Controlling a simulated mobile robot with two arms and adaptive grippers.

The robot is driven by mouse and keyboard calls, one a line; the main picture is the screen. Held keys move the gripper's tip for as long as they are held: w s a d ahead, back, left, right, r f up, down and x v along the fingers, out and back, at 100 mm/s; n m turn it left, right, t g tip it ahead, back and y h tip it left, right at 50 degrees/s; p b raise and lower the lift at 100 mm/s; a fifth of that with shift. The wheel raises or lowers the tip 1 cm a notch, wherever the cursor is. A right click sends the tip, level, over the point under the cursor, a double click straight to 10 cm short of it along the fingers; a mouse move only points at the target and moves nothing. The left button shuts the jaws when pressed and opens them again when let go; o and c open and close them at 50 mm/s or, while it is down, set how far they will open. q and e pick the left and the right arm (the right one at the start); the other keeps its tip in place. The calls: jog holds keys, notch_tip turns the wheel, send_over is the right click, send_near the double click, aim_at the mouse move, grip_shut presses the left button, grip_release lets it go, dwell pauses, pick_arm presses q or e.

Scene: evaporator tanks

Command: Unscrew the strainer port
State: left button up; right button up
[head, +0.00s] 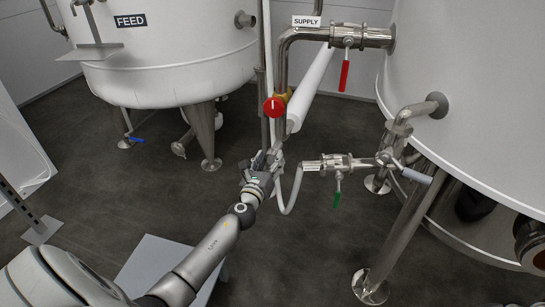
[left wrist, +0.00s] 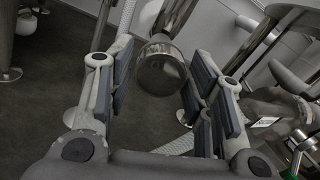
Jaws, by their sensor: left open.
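My left gripper (head: 266,158) is open at the lower end of the vertical pipe in the head view. In the left wrist view, a shiny metal cylinder with a round end (left wrist: 162,70), which looks like the strainer port, lies between the two open finger pads. Gaps show on both sides of it, so the pads look apart from it. In the head view the port is mostly hidden behind my gripper. My right gripper is not in view.
A red round handle (head: 275,107) sits above my gripper. A green-handled valve (head: 337,185) and hose are to its right. The supply pipe has a red lever (head: 344,76). The FEED tank (head: 170,60) and another tank (head: 470,90) flank the space.

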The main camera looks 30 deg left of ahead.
pick_arm(q)
grip_shut()
jog(key=n+b, duration=0.1)
jog(key=n, duration=0.2)
jog(key=shift+f, duration=0.1)
jog(key=shift+n, duration=1.1)
jog(key=n, duration=0.4)
jog(key=shift+a+n, duration=0.1)
jog(key=shift+n, duration=0.5)
jog(key=n, duration=0.5)
